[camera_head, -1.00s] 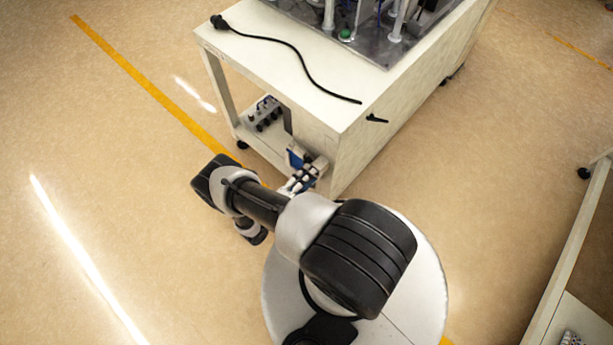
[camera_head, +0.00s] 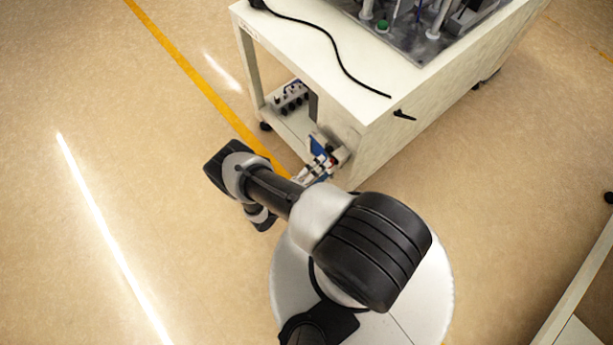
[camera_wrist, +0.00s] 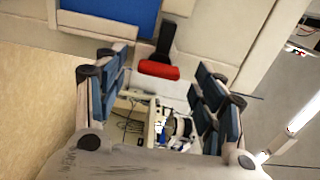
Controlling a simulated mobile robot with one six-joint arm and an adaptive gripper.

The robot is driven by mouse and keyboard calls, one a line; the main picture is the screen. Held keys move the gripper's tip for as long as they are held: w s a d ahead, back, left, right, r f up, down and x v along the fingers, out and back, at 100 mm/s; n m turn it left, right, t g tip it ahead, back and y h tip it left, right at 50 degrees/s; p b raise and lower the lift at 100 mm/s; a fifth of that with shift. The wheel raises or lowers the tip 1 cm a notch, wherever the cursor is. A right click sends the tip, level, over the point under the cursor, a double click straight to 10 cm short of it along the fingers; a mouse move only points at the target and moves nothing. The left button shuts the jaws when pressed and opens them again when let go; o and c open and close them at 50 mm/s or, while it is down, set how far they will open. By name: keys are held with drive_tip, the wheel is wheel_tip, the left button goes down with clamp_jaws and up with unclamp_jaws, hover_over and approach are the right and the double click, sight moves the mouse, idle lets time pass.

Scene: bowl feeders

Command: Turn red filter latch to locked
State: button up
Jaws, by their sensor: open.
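In the wrist view, the latch is a black lever with a red grip (camera_wrist: 158,69) at its lower end. It hangs on the pale face of the unit, just right of a blue panel (camera_wrist: 115,10). My gripper (camera_wrist: 162,62) is open, its blue-padded fingers to the left and right of the red grip. The grip shows between the fingertips; I cannot tell whether either finger touches it. In the head view, my gripper (camera_head: 316,170) is beside the lower near end of the white bench (camera_head: 292,48), where the latch is too small to make out clearly.
A black cable (camera_head: 345,62) lies across the bench top, near a metal plate with feeder equipment (camera_head: 415,45). A black handle (camera_head: 404,115) sticks out of the bench side. A box with black knobs (camera_head: 290,97) sits on the lower shelf. Floor to the left is clear.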

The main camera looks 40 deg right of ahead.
drive_tip(key=a, duration=0.9)
drive_tip(key=shift+s+a, duration=0.3)
drive_tip(key=shift+s, duration=0.1)
drive_tip(key=w+a+r+m+g+y, duration=0.25)
drive_tip(key=r+m, duration=0.35)
drive_tip(key=r, duration=0.4)
drive_tip(key=w+a+r+m+g+y, duration=0.1)
drive_tip(key=w+r+m+y, duration=0.25)
drive_tip(key=r+m, duration=0.45)
drive_tip(key=w+a+r+m+g+y, duration=0.25)
drive_tip(key=r+m, duration=0.25)
drive_tip(key=r, duration=0.7)
drive_tip(key=s+a+r+m+t+y, duration=0.1)
drive_tip(key=s+r+m+t+y, duration=0.3)
drive_tip(key=s+r+m, duration=0.4)
drive_tip(key=s+r+m+t+y, duration=0.5)
drive_tip(key=s+r+m, duration=0.4)
drive_tip(key=r, duration=0.5)
drive_tip(key=shift+a+r+m, duration=0.15)
drive_tip(key=shift+a+m, duration=0.25)
drive_tip(key=shift+m, duration=0.1)
drive_tip(key=shift+s+y, duration=0.1)
drive_tip(key=shift+y, duration=0.15)
